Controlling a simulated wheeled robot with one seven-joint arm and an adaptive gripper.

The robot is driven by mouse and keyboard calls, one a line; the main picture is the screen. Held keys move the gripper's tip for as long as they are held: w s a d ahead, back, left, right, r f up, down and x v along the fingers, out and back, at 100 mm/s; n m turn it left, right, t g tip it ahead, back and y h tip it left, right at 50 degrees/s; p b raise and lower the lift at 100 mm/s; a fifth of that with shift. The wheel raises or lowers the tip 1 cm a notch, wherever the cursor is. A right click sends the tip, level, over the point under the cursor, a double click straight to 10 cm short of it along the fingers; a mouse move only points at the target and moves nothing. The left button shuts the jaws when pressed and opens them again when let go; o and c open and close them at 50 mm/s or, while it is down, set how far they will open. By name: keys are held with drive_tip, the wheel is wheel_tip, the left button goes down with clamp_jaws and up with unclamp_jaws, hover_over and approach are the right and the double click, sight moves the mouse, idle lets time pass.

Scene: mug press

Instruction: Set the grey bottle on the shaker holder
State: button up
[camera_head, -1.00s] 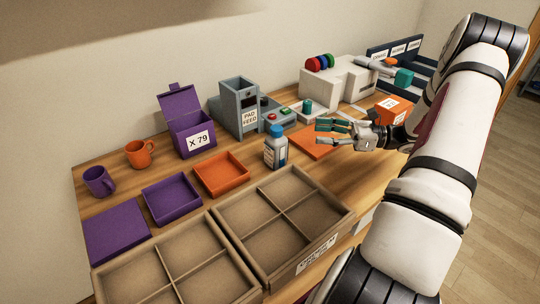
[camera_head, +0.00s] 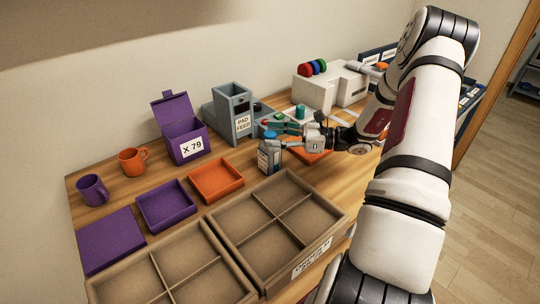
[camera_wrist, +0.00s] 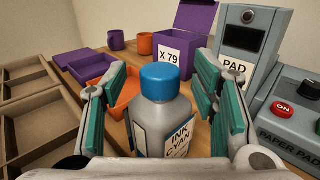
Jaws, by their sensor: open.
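The grey bottle (camera_wrist: 160,110) has a blue cap and a label reading "INK CYAN". It stands upright on the wooden table, between my open fingers in the wrist view. In the head view the bottle (camera_head: 268,158) is partly hidden by my gripper (camera_head: 285,137). My gripper (camera_wrist: 165,120) is open, with one teal-padded finger on each side of the bottle. I cannot tell whether either finger touches it. I cannot make out which thing is the shaker holder.
The grey pad feed machine (camera_head: 233,112) stands just behind the bottle. An orange tray (camera_head: 216,178) lies to its left and a brown divided crate (camera_head: 335,205) in front. Purple box (camera_head: 180,128), purple mug (camera_head: 92,189) and orange mug (camera_head: 132,162) stand farther left.

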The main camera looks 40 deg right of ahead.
drive_tip(key=shift+x, duration=0.8)
clamp_jaws()
